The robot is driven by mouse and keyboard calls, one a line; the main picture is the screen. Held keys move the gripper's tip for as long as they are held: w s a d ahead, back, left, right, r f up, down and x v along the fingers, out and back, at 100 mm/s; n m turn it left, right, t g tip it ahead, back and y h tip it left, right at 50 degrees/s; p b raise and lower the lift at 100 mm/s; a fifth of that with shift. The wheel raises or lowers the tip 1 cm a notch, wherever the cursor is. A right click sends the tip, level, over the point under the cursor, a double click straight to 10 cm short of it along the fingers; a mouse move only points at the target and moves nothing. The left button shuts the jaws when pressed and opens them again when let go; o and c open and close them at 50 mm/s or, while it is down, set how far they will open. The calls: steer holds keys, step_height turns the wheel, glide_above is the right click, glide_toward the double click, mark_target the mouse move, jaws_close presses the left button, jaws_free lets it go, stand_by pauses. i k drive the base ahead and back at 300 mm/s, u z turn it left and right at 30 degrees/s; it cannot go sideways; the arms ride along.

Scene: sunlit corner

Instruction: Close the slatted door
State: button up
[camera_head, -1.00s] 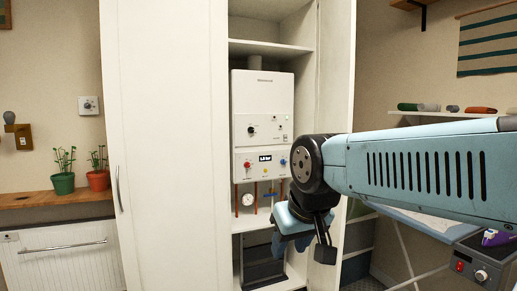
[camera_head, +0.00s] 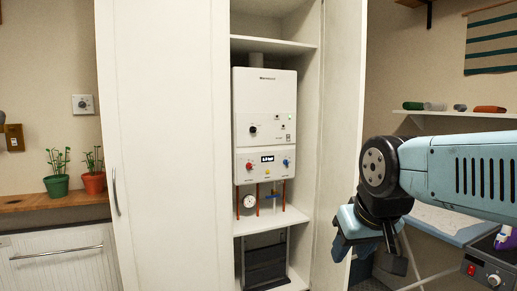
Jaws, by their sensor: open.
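A tall white cabinet stands open. A white door panel (camera_head: 345,110) stands swung out at the right side of its opening; no slats can be made out on it. My gripper (camera_head: 368,256) is open and empty, pointing down at the lower right of this panel. One finger overlaps the panel's edge in the picture; I cannot tell whether it touches. My wrist hides part of the panel's outer edge. A wide white panel (camera_head: 165,140) with a bar handle covers the cabinet's left part.
Inside the cabinet are a white boiler (camera_head: 265,115) and a dark grey slatted unit (camera_head: 266,264) on the bottom. An ironing board (camera_head: 450,222) stands at the right. Potted plants (camera_head: 56,184) sit on a wooden shelf at the left.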

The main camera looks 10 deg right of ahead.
mark_target(344, 23)
steer(key=z, duration=0.1)
steer(key=i, duration=1)
steer(key=u, duration=0.1)
steer(key=k, duration=1.15)
steer(key=z, duration=0.45)
steer(key=i, duration=0.65)
steer(key=u, duration=0.3)
